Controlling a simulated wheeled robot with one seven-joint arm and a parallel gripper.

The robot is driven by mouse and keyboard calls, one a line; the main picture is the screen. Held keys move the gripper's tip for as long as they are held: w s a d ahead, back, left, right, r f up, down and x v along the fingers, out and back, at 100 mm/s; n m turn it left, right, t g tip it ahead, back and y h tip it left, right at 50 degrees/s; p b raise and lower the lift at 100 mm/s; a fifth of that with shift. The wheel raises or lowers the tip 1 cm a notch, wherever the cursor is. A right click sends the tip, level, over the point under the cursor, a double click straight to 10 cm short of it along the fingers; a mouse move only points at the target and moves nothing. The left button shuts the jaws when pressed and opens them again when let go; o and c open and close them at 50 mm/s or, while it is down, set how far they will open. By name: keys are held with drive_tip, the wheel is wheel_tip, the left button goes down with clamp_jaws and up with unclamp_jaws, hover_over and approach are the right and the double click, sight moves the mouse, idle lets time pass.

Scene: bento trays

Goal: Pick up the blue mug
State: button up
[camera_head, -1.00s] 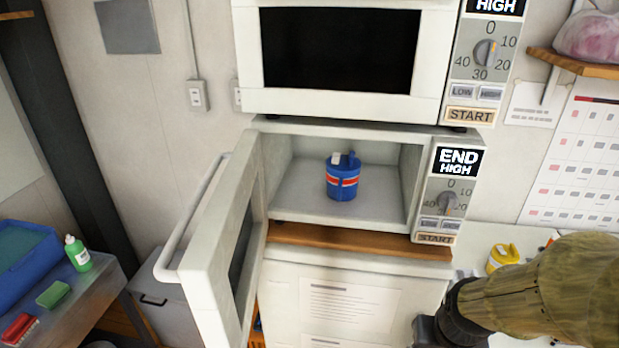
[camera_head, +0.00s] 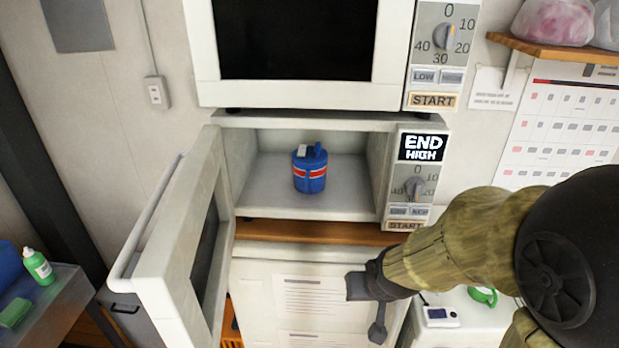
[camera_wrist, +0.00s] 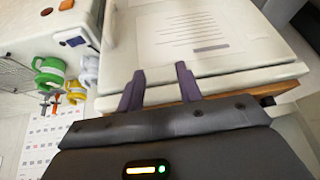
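The blue mug (camera_head: 310,174), with a red and white band, stands upright inside the open lower microwave (camera_head: 251,200). Something sticks up at its top, but I cannot tell what. The mug does not show in the wrist view. My gripper (camera_head: 364,311) is in front of the white cabinet, lower than the mug and to its right. In the wrist view my gripper (camera_wrist: 160,72) has its two fingers apart with nothing between them.
The microwave door (camera_head: 180,250) swings out on the left. A wooden board (camera_head: 300,232) lies beneath the microwave. An upper microwave (camera_head: 300,95) sits above.

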drive_tip(key=w+a+r+t+y+b, duration=0.15)
drive_tip(key=w+a+r+t, duration=0.35)
drive_tip(key=w+a, duration=0.55)
drive_tip(key=m+t+h+b, duration=0.3)
drive_tip(key=m+t+h, duration=0.1)
drive_tip(key=t+h, duration=0.3)
approach(308, 180)
drive_tip(key=s+a, duration=0.2)
drive_tip(key=s, duration=0.1)
drive_tip(key=shift+d+f, duration=0.2)
drive_tip(key=shift+f, duration=0.15)
drive_tip(key=p+x, duration=0.3)
drive_tip(key=x, duration=0.3)
drive_tip(key=shift+w, duration=0.35)
drive_tip(key=shift+d, duration=0.15)
